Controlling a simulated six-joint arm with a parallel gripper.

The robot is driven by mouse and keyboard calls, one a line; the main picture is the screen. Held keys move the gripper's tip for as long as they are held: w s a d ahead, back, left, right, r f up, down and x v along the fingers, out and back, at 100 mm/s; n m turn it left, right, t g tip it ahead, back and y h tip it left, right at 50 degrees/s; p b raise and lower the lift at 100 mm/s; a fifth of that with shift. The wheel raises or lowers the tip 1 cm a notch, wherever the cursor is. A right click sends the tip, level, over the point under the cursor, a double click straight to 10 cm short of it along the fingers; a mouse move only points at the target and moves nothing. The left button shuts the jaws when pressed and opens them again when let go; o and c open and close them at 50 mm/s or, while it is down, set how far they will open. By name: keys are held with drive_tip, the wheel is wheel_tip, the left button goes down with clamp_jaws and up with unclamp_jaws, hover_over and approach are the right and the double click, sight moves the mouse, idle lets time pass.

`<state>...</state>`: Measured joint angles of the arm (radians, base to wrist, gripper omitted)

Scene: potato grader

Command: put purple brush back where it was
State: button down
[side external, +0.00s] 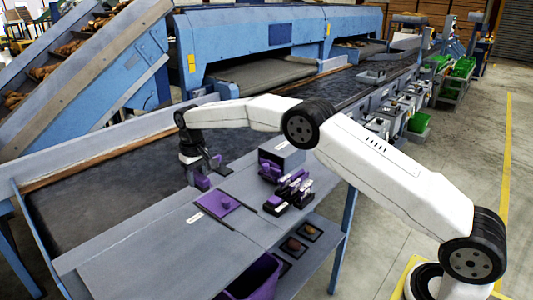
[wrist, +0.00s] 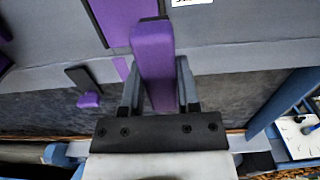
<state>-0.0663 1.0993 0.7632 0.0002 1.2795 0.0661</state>
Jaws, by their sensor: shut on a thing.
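My gripper (side external: 200,178) is over the dark belt close to the grey table's edge. It is shut on the purple brush (wrist: 153,55), a long purple block between its two fingers in the wrist view. In the side view only a small purple part of the brush (side external: 201,184) shows below my gripper; its bristles cannot be made out. A flat purple panel (side external: 218,204) lies on the table near my gripper, and it also shows in the wrist view (wrist: 115,14). A black rack (side external: 275,207) with several purple-and-white tools stands to the right.
A small dark-and-purple item (side external: 221,170) is just right of my gripper. A grey box with purple contents (side external: 283,152) stands behind the rack. The grey table (side external: 150,262) has free room at the front left. A purple crate (side external: 262,272) is below it. The dark belt (side external: 90,205) runs behind.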

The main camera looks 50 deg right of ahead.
drive_tip(key=shift+s+d+r, duration=0.15)
drive_tip(key=shift+d+r, duration=0.1)
drive_tip(key=shift+d, duration=0.35)
drive_tip(key=s+d+r, duration=0.2)
drive_tip(key=s+d, duration=0.4)
drive_tip(key=d, duration=0.3)
drive_tip(key=s+d+r, duration=0.3)
drive_tip(key=s+d, duration=0.3)
drive_tip(key=d, duration=0.3)
drive_tip(key=s+d, duration=0.3)
drive_tip(key=s, duration=0.8)
drive_tip(key=s+d, duration=0.3)
drive_tip(key=s, duration=0.8)
drive_tip(key=w+d+f, duration=0.2)
drive_tip(key=w, duration=0.1)
drive_tip(key=w+d+f, duration=0.2)
drive_tip(key=w+f, duration=0.1)
drive_tip(key=w, duration=0.1)
drive_tip(key=w+d+f, duration=0.2)
drive_tip(key=w+f, duration=0.1)
drive_tip(key=w, duration=0.1)
drive_tip(key=shift+d+f, duration=0.2)
drive_tip(key=shift+f, duration=0.05)
drive_tip(key=shift+w+d+f, duration=0.2)
drive_tip(key=shift+w+f, duration=0.05)
drive_tip(key=shift+f, duration=0.1)
